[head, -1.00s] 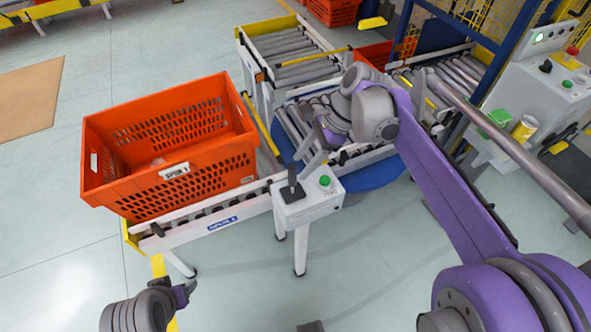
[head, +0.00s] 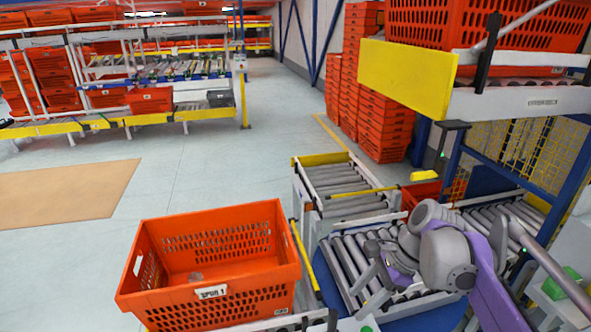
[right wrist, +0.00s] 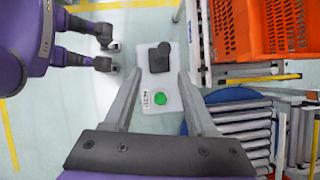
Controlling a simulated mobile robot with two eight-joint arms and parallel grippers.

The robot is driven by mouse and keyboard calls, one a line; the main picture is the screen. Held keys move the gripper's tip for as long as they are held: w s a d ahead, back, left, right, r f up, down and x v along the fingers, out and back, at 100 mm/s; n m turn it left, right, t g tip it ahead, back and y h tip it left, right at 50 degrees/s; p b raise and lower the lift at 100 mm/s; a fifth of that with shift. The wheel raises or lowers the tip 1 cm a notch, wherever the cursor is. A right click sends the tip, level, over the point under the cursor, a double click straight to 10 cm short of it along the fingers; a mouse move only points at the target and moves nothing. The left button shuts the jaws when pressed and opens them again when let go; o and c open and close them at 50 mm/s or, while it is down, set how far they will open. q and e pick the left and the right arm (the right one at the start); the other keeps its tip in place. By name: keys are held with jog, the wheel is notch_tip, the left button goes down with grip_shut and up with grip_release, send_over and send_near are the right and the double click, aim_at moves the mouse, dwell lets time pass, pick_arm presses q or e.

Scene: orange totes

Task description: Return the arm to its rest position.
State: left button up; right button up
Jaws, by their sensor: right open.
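My right arm is purple and grey and comes in from the lower right in the head view. Its gripper (head: 368,275) is above the roller conveyor beside the orange tote. In the right wrist view its two fingers (right wrist: 158,95) are spread with nothing between them, and a control box shows below. At the upper left of that view is my left gripper (right wrist: 110,55), its two fingers apart and empty. The left arm is not in the head view now.
An orange tote (head: 290,283) labelled SPUR 1 stands at lower centre. A control box (right wrist: 160,93) with a green button and black stick lies below the right gripper. Roller conveyors (head: 335,180), a blue post and a yellow panel (head: 405,78) crowd the right. Floor at left is open.

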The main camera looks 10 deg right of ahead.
jog(key=s+f+n+t+h+p, duration=0.1)
jog(key=s+f+n+t+h, duration=0.1)
jog(key=s+f+n, duration=0.3)
jog(key=s+f+n+t+h+p, duration=0.2)
jog(key=s+f+n, duration=0.4)
jog(key=s+n, duration=0.4)
jog(key=n+t+h, duration=0.1)
jog(key=n, duration=0.2)
jog(key=shift+s+a+h, duration=0.15)
jog(key=shift+a+h, duration=0.15)
jog(key=shift+a, duration=0.1)
dwell(0.7)
